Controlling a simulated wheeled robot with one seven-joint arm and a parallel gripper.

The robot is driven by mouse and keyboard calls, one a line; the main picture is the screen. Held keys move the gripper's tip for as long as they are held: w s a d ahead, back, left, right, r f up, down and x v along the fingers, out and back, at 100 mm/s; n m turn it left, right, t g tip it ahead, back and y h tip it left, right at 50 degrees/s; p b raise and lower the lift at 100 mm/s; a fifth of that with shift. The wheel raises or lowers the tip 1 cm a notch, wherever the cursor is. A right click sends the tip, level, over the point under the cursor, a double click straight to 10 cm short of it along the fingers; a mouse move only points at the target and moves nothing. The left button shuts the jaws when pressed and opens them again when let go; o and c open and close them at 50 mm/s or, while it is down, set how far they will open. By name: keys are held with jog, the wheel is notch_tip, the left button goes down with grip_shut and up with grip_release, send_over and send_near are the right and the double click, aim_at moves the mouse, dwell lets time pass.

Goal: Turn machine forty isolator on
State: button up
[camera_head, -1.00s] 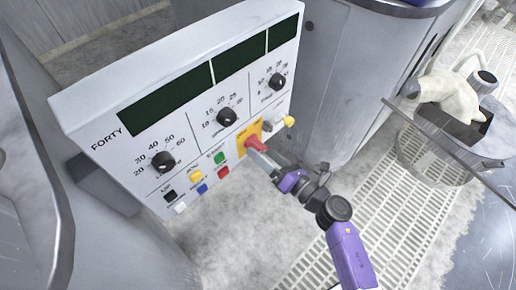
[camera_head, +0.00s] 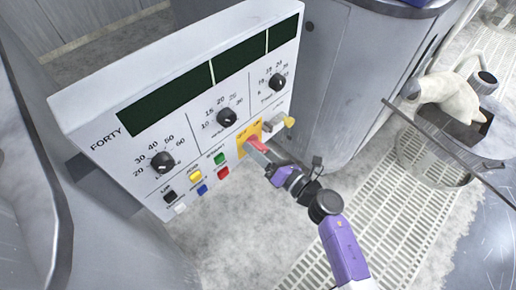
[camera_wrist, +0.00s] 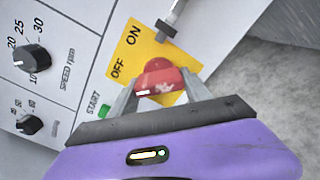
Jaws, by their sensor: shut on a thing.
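The machine panel marked FORTY (camera_head: 105,140) stands at the left in the head view. Its isolator is a red rotary handle (camera_wrist: 160,80) on a yellow plate (camera_wrist: 150,50) marked ON and OFF in the wrist view. The yellow plate also shows near the panel's lower right in the head view (camera_head: 242,141). My gripper (camera_wrist: 162,92) is shut on the red handle, one finger at each side. In the wrist view the handle lies tilted below the two words, and its white mark is at its left end, on the OFF side.
Several knobs (camera_head: 227,117) and coloured push buttons (camera_head: 195,177) sit left of the isolator. A wire basket (camera_head: 430,155) stands at the right.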

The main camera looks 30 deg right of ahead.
jog(key=shift+r, duration=0.1)
jog(key=m+p, duration=0.1)
jog(key=m, duration=0.1)
jog(key=m+p, duration=0.1)
jog(key=p, duration=0.1)
jog(key=shift+a+r+m, duration=0.1)
jog(key=shift+r+m, duration=0.1)
jog(key=shift+m, duration=0.2)
jog(key=m+p, duration=0.4)
jog(key=m, duration=0.1)
jog(key=shift+m, duration=0.3)
jog(key=m+p, duration=0.2)
jog(key=m, duration=0.2)
jog(key=shift+r+p, duration=0.1)
jog(key=shift+p, duration=0.3)
jog(key=shift+m+p, duration=0.85)
jog(key=shift+m, duration=1.45)
jog(key=o, duration=1.4)
jog(key=shift+c, duration=0.2)
